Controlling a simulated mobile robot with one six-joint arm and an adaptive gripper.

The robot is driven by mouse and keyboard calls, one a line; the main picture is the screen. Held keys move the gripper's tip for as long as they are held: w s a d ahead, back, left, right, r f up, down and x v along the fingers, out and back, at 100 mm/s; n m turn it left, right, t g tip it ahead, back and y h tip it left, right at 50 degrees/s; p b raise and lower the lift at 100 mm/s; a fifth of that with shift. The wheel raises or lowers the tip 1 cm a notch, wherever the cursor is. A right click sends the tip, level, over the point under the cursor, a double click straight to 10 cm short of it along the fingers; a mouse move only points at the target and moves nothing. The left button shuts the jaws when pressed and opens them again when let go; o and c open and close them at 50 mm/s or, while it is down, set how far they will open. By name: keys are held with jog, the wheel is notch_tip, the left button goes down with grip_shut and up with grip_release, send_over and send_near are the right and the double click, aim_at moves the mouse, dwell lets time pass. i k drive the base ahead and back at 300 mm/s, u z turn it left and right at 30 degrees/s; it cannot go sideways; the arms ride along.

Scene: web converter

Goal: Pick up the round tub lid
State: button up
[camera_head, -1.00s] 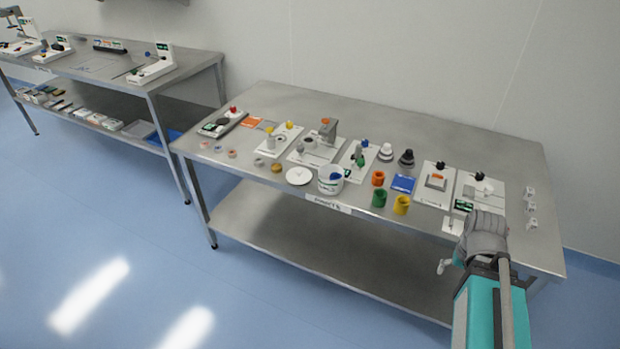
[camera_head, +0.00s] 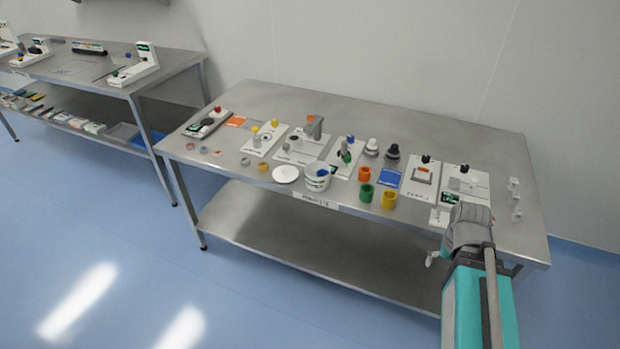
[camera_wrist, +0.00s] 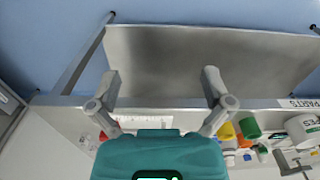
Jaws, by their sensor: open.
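The round tub lid (camera_head: 286,174) is a flat white disc lying on the front part of the steel table, just left of the white tub (camera_head: 317,178). Something blue shows in the tub's mouth. My gripper (camera_head: 433,258) is at the table's front edge, well to the right of the lid, and is partly hidden by my own arm. In the wrist view my gripper (camera_wrist: 161,80) has its two fingers wide apart with nothing between them. I cannot make out the lid in the wrist view.
Green (camera_head: 366,193), yellow (camera_head: 389,199) and orange (camera_head: 364,174) cups stand right of the tub. Fixtures on white boards (camera_head: 300,146) stand behind. A lower shelf (camera_head: 290,240) runs under the table.

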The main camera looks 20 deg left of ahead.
aim_at(283, 173)
jog(key=u, duration=1.4)
jog(key=i, duration=0.65)
jog(key=z, duration=0.35)
